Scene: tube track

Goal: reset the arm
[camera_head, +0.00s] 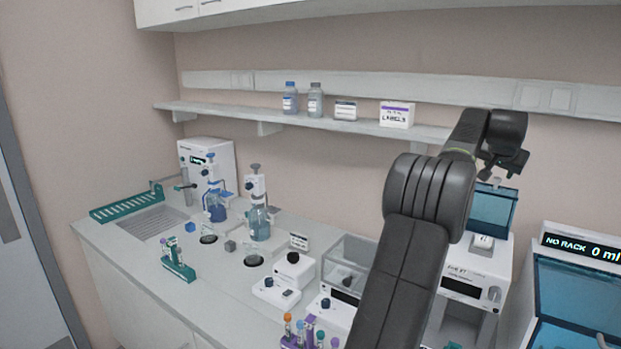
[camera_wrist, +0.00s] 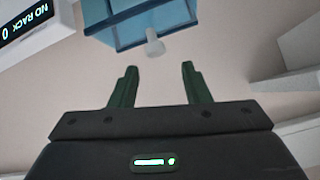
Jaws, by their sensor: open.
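My gripper (camera_head: 502,170) is at the end of my dark arm, raised at the right of the head view, above the counter and in front of the wall. In the wrist view my gripper (camera_wrist: 156,88) shows two dark green fingers standing well apart. It is open, with nothing between the fingers. Beyond the fingertips, the blue see-through lid of a white instrument (camera_wrist: 150,22) and its pale knob show in the wrist view. The same kind of blue lid (camera_head: 492,208) shows below my gripper in the head view.
A wall shelf (camera_head: 225,114) carries bottles and boxes. The counter (camera_head: 215,290) holds a green rack (camera_head: 178,262), dispenser bottles (camera_head: 260,222) and a purple rack of coloured tubes (camera_head: 310,335). A "NO RACK 0 ml" machine (camera_head: 575,290) stands at far right.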

